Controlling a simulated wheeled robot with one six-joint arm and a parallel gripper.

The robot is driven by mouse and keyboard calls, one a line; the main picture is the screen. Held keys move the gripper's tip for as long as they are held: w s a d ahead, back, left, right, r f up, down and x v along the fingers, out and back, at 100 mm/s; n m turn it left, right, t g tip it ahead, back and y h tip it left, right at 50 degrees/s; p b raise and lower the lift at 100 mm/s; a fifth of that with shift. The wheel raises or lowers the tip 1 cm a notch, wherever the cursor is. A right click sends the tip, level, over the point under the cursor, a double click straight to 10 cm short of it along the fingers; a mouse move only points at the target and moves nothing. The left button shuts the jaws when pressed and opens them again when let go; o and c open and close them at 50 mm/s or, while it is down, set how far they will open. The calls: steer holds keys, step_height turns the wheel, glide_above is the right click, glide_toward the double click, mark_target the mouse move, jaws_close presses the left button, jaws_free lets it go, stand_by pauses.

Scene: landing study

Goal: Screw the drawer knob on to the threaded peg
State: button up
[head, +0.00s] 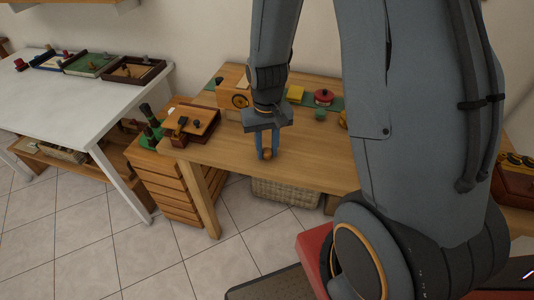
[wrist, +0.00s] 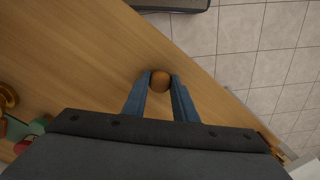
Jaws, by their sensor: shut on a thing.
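My gripper (head: 267,154) reaches down over the near part of the wooden table, its blue fingers shut on a round brown wooden knob (head: 265,155). In the wrist view the knob (wrist: 161,82) sits between the two blue fingertips (wrist: 161,84), near the table's edge. I cannot tell whether the knob touches the tabletop. I cannot make out the threaded peg in either view; it may be hidden by the knob or the arm.
The wooden table (head: 220,152) carries a wooden box with a round dark opening (head: 240,100), a yellow block (head: 295,93), a red round pot (head: 323,97) and a green cup (head: 320,115) behind my gripper. A drawer unit (head: 165,185) stands left.

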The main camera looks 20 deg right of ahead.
steer(key=shift+r+p, duration=2)
steer(key=shift+r, duration=0.4)
steer(key=o, duration=0.4)
steer(key=c, duration=0.4)
